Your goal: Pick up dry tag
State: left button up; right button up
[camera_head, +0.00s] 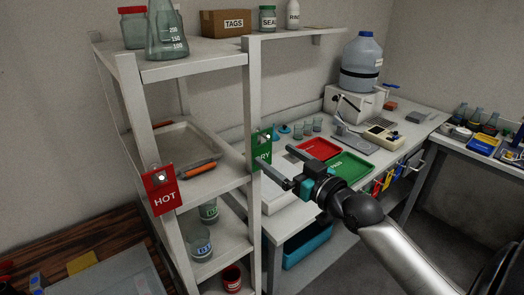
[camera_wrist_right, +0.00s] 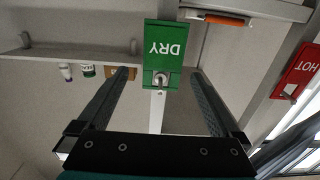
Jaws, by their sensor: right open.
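The dry tag is a green card with white "DRY" lettering (camera_head: 262,150), hanging on the front post of the white shelf rack. In the right wrist view the dry tag (camera_wrist_right: 172,38) appears upside down, just beyond and between the fingertips, with a metal ring or hook at its hole. My right gripper (camera_head: 276,158) is open around the line of the tag, its fingers partly covering the tag in the head view. The gripper also shows in the right wrist view (camera_wrist_right: 161,75), with nothing held between its fingers. My left gripper is not in view.
A red HOT tag (camera_head: 161,190) hangs on the left front post. Behind, a bench carries a red tray (camera_head: 318,149) and a green tray (camera_head: 350,167).

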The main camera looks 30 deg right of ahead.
aim_at(263, 146)
jog(key=shift+w+a+r+p, duration=0.1)
jog(key=shift+w+a+p, duration=0.1)
jog(key=shift+w, duration=1.35)
jog(key=shift+w+a+r+p, duration=0.1)
jog(key=shift+w+a+p, duration=0.1)
jog(key=shift+w, duration=1.3)
jog(key=c, duration=1.2)
jog(key=shift+c, duration=0.2)
